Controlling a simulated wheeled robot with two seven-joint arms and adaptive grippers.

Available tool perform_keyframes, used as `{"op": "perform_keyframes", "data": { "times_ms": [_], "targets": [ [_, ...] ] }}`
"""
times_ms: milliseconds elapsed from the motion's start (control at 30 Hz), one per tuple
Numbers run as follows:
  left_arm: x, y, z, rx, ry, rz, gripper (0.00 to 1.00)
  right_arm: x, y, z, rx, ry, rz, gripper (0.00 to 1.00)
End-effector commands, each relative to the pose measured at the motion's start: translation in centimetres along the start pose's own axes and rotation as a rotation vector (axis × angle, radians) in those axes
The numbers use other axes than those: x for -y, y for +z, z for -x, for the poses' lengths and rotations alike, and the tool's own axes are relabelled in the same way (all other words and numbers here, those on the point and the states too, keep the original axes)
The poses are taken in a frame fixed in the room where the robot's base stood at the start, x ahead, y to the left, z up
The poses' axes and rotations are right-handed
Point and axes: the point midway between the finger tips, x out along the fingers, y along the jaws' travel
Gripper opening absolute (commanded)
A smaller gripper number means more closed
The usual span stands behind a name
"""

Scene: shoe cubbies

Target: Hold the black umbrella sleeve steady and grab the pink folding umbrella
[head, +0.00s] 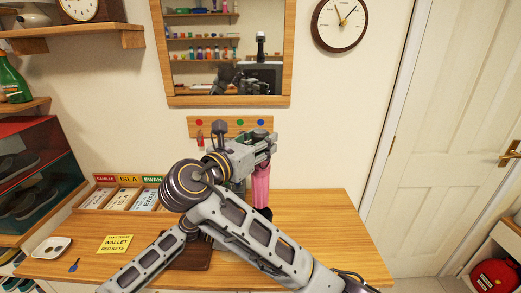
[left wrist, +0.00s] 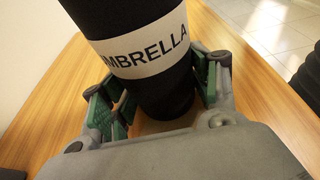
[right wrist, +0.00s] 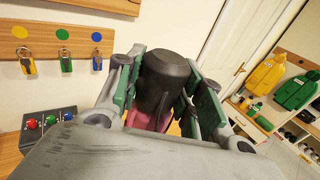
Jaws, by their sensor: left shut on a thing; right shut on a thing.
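The black umbrella sleeve (left wrist: 150,88) with a white label reading "UMBRELLA" stands between the fingers of my left gripper (left wrist: 158,92), which is shut on it low down. In the head view the arms hide most of the left gripper. My right gripper (head: 262,148) is shut on the black handle (right wrist: 165,75) of the pink folding umbrella (head: 261,186). The handle also sits between its green pads in the right wrist view. Pink cloth shows below the right gripper, with a dark piece under it. How far the umbrella sits inside the sleeve is hidden.
The wooden table (head: 335,235) is clear on its right side. A labelled tray (head: 125,197), a yellow note (head: 115,244) and a small white dish (head: 52,247) lie at left. A key rack (head: 202,124) and mirror (head: 228,101) are on the wall behind.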

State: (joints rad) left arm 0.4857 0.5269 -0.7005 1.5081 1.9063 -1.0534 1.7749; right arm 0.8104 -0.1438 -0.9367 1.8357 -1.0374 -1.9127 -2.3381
Motion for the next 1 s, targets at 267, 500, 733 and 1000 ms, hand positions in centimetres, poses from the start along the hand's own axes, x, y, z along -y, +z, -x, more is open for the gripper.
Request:
{"op": "perform_keyframes", "data": {
  "times_ms": [267,500,733,1000],
  "targets": [
    [0.02,-0.04,-0.01,-0.001,0.000,0.000,0.47,0.00,0.08,0.00,0.001,0.000,-0.001,0.00],
    [0.02,-0.04,-0.01,-0.001,0.000,0.000,0.74,0.01,0.07,-0.01,0.001,0.000,-0.001,0.00],
    [0.01,-0.02,0.00,0.000,0.000,0.000,0.86,0.01,0.07,-0.01,0.001,0.000,-0.001,0.00],
    [0.00,-0.01,0.10,0.000,0.000,0.000,0.86,0.01,0.07,-0.01,0.001,0.000,-0.001,0.00]
  ]
}}
